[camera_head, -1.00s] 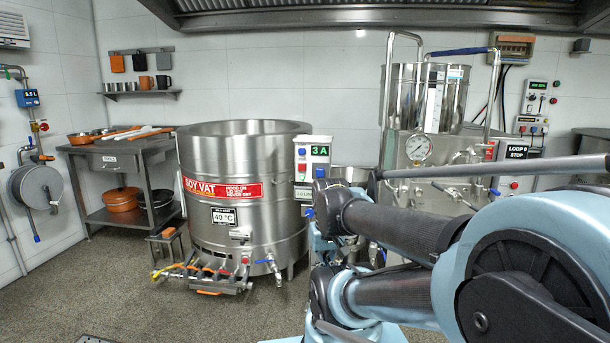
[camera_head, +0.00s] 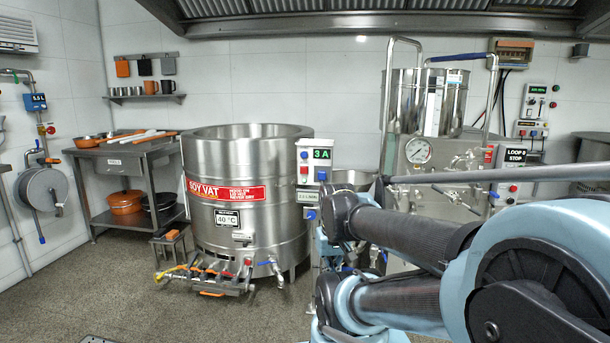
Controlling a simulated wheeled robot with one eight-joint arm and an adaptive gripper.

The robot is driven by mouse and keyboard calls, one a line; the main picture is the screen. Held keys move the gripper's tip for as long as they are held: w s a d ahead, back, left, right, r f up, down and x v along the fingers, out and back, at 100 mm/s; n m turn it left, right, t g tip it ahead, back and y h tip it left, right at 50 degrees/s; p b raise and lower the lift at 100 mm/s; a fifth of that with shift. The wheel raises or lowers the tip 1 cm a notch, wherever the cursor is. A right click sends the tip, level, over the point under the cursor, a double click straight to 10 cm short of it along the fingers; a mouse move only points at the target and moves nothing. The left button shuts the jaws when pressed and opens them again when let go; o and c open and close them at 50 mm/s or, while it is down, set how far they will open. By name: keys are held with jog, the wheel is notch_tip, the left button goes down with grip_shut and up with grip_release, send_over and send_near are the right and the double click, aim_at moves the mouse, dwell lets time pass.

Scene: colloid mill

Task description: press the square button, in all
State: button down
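A white control box (camera_head: 311,186) stands at the right side of the steel soy vat (camera_head: 225,235). It has a dark display with green "3A" and small red, white and blue controls below it; they are too small for me to tell which one is square. My arm (camera_head: 405,235) crosses the right half of the view, its near joint large at the lower right. Its far links reach to just below and right of the control box and may cover its lower part. My gripper cannot be made out.
A steel machine with a pressure gauge (camera_head: 418,151) stands behind my arm. A second panel marked "LOOP 9 STOP" (camera_head: 514,155) is at the right. A steel table (camera_head: 122,160) stands at the left.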

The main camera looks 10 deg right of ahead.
aim_at(305, 173)
jog(key=w+r+n+t, duration=0.15)
jog(key=w+r, duration=0.35)
jog(key=w, duration=0.7)
jog(key=w+r+t, duration=0.2)
jog(key=w+r, duration=0.4)
jog(key=w, duration=0.5)
jog(key=w+n+t, duration=0.2)
jog(key=w+t, duration=0.1)
jog(key=w, duration=2.4)
jog(key=shift+a+r+t, duration=0.35)
jog(key=shift+r, duration=0.05)
jog(key=shift+w+d, duration=0.45)
jog(key=shift+w, duration=0.95)
jog(key=shift+w+d, duration=0.45)
jog(key=shift+w, duration=0.9)
jog(key=shift+w+d, duration=0.45)
jog(key=shift+w, duration=0.95)
jog(key=shift+w+d+r, duration=0.1)
jog(key=shift+w+d, duration=0.2)
jog(key=shift+w, duration=0.45)
jog(key=shift+s, duration=0.1)
jog(key=shift+s+a, duration=0.3)
jog(key=shift+s, duration=0.4)
